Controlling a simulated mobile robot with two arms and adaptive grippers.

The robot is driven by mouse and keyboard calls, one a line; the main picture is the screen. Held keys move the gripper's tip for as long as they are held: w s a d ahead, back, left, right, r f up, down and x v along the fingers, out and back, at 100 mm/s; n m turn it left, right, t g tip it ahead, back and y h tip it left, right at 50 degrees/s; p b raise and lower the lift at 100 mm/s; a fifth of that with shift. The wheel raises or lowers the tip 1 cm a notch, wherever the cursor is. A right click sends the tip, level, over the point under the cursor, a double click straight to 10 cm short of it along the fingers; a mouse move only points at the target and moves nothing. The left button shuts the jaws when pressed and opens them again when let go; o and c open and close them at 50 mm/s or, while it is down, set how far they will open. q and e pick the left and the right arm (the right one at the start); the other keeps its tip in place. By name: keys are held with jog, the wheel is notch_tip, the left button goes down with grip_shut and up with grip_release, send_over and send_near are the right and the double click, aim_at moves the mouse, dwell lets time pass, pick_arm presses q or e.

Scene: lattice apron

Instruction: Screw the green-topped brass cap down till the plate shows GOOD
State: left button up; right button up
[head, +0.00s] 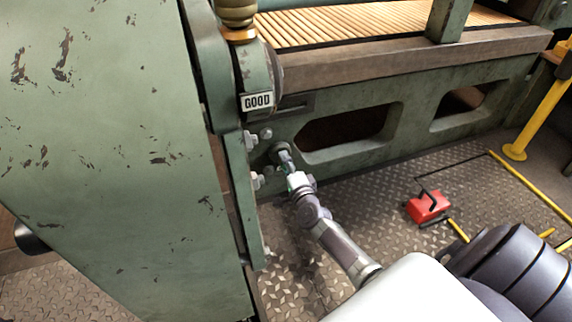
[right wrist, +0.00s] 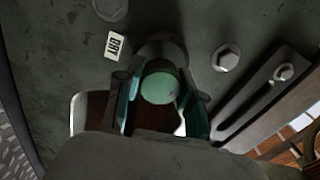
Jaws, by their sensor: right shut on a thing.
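A round green top (right wrist: 158,85), which fits the green-topped cap, sits between the fingers of my right gripper in the right wrist view. Its brass side does not show there. My right gripper (head: 286,160) is shut on it, against the green machine's side frame in the head view. The cap is too small and covered there to make out. In the right wrist view a small white plate (right wrist: 117,45) beside the cap carries short dark letters that look like BAT. My left gripper does not show.
Bolt heads (head: 257,181) and a slotted bracket (right wrist: 262,92) stick out close to the gripper. A red box (head: 428,206) stands on the tread-plate floor to the right, near yellow rails (head: 540,116).

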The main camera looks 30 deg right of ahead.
jog(key=m+b, duration=0.1)
jog(key=m, duration=0.3)
jog(key=shift+f+m, duration=0.1)
jog(key=shift+m, duration=0.3)
dwell(0.4)
jog(key=o, duration=1.2)
jog(key=shift+c, duration=0.2)
